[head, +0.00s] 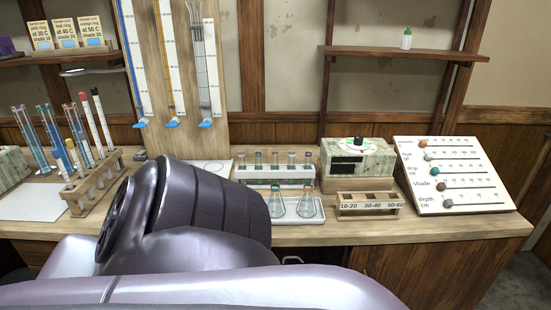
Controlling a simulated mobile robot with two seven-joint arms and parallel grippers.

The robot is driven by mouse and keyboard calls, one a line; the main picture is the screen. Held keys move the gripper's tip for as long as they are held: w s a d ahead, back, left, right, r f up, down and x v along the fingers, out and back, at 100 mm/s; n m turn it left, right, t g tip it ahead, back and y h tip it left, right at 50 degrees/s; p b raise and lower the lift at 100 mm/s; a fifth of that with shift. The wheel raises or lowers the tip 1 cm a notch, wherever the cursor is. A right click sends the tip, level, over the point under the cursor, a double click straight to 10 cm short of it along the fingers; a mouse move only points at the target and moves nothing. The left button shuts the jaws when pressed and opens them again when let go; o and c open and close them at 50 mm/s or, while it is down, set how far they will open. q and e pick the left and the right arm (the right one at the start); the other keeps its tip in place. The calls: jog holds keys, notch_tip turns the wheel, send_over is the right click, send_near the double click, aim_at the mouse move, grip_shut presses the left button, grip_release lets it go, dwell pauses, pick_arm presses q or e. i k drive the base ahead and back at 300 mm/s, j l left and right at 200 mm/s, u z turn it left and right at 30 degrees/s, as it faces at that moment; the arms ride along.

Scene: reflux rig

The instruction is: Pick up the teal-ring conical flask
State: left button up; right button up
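Two small clear conical flasks stand upright on a white tray (297,219) on the bench, right of the middle of the head view. One is the left flask (277,208) and the other is the right flask (306,207). They are too small for me to tell surely which one carries the teal ring. Neither of my grippers shows in the head view. Large grey-purple links of my own arm fill the lower left and middle, close to the tray's left side, and hide part of the bench.
Behind the tray stands a white rack (275,174) with several small vials. A labelled wooden holder (369,205), a dial box (357,160) and a slanted slider panel (455,176) are to the right. A wooden tube rack (93,184) stands left.

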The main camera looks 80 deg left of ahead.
aim_at(277, 209)
jog(key=u, duration=2.45)
